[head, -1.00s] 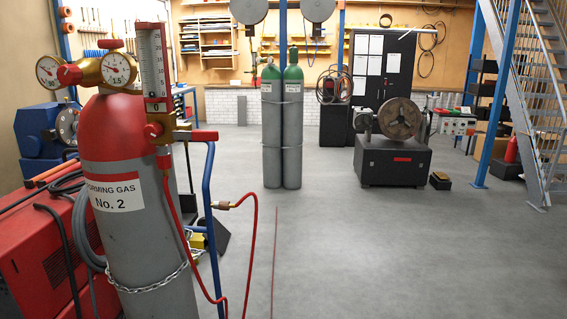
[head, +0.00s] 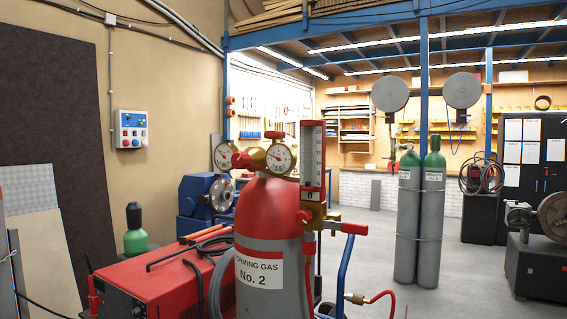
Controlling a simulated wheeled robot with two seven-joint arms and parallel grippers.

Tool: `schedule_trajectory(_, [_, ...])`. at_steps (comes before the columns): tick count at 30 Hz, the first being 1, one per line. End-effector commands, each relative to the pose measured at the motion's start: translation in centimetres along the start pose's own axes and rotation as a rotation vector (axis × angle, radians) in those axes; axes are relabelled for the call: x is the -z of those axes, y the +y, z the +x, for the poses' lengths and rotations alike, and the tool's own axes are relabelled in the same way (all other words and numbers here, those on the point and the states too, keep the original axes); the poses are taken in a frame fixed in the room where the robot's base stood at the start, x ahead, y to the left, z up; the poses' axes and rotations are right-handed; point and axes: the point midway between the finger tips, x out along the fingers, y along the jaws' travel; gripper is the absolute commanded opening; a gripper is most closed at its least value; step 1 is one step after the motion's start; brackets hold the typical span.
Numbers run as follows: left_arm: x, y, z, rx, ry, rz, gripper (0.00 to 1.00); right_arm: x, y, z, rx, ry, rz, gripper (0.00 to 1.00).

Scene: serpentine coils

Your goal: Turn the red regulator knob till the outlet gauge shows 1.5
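A grey gas cylinder with a red top (head: 268,205) stands at the lower middle, labelled "ORMING GAS No. 2", the first letter hidden. A brass regulator (head: 257,159) sits above it with a left gauge (head: 223,156) and a right gauge (head: 280,157). A red knob (head: 240,160) shows between the two gauges. A smaller dark red part (head: 274,134) is above them. The gauge needles and numbers are too small to read for certain; I cannot tell the outlet reading. Neither of my grippers is in view.
A flow tube (head: 312,160) with a red-handled fitting (head: 355,228) stands right of the regulator. A red machine (head: 165,280) with cables sits left of the cylinder. Two green-topped cylinders (head: 420,215) stand behind right. Clear grey floor (head: 375,245) lies between.

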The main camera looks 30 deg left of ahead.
Motion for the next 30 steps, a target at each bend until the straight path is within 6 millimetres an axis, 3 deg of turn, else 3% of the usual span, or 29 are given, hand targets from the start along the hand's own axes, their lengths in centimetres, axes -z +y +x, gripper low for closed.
schedule_trajectory(30, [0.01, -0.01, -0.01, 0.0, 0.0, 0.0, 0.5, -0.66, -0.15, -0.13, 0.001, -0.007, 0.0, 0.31])
